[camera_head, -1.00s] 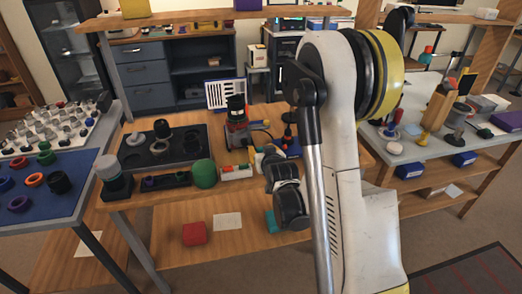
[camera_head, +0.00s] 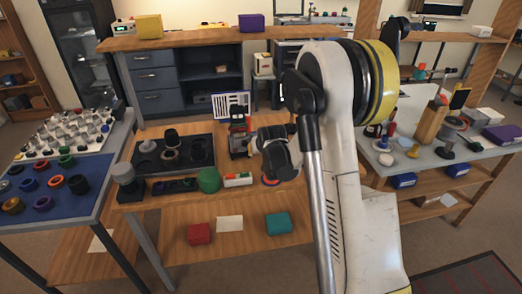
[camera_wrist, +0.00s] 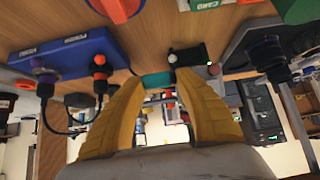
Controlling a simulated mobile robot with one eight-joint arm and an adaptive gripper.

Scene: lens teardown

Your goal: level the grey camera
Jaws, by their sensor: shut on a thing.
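A dark device with a black round top (camera_head: 238,126), which seems to be the grey camera on its stand, is at the back of the middle bench. My arm hides part of the bench.
A blue power box (camera_wrist: 62,50) with plugs and cables stands at the left in the wrist view. A small black box (camera_wrist: 193,60) is beyond the right fingertip.

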